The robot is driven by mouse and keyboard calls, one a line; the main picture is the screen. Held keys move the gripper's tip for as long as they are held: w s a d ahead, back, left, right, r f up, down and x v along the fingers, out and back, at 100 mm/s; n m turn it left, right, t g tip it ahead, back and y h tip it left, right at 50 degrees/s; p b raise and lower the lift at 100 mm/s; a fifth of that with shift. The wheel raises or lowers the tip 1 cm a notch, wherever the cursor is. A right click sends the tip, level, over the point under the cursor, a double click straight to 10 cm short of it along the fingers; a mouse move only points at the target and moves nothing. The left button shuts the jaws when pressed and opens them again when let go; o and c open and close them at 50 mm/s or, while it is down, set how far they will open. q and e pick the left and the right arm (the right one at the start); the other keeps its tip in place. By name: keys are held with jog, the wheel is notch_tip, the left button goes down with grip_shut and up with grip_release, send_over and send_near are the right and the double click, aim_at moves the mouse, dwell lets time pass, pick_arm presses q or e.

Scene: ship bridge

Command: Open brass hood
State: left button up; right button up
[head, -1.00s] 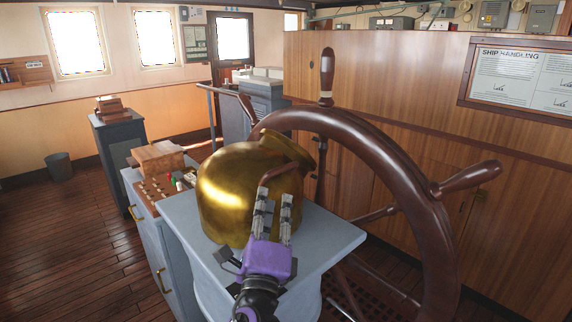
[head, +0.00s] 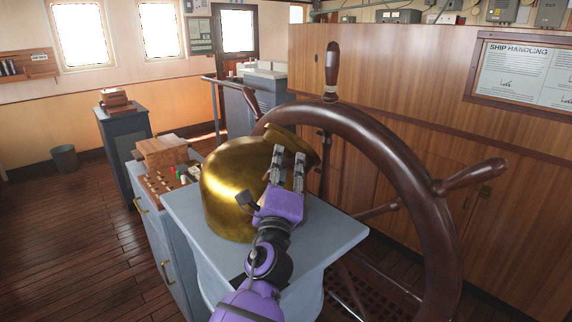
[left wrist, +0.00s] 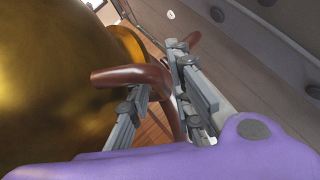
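The brass hood (head: 228,190) sits on the grey stand (head: 334,236), its short round neck pointing up and to the right. In the left wrist view the hood (left wrist: 50,75) fills the left side. A brown curved handle (left wrist: 125,75) shows beside it. My left gripper (head: 289,156) is at the hood's right side, and its fingers hide the handle in the head view. In the left wrist view the gripper (left wrist: 168,95) has its fingers apart, with the handle's bend at the gap between them. I cannot tell whether they touch it. My right gripper is not in view.
A large wooden ship's wheel (head: 405,165) stands close behind and right of the hood. A console with small controls (head: 170,185) and a wooden box (head: 162,150) stand at left. Wood panelling (head: 400,75) closes the back.

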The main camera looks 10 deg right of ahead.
pick_arm(q)
grip_shut()
dwell(0.3)
jog(key=shift+w+a+r+n, duration=0.25)
jog(key=shift+w+r+n, duration=0.05)
jog(key=shift+r, duration=0.4)
jog(key=w+a+r+n, duration=0.1)
jog(key=r, duration=0.1)
jog(key=w+a+r+n+g+y, duration=0.1)
jog(key=w+r, duration=0.1)
jog(key=r, duration=0.1)
jog(key=w+a+r+g+y, duration=0.1)
jog(key=w+r, duration=0.1)
jog(key=shift+w+a+r+n, duration=0.2)
jog(key=shift+a+r+n, duration=0.1)
jog(key=shift+a+n, duration=0.1)
jog(key=w+a+r+n+g, duration=0.1)
jog(key=w+a+r, duration=0.4)
jog(key=w, duration=0.3)
jog(key=shift+n+y, duration=0.3)
jog(key=shift+n, duration=0.1)
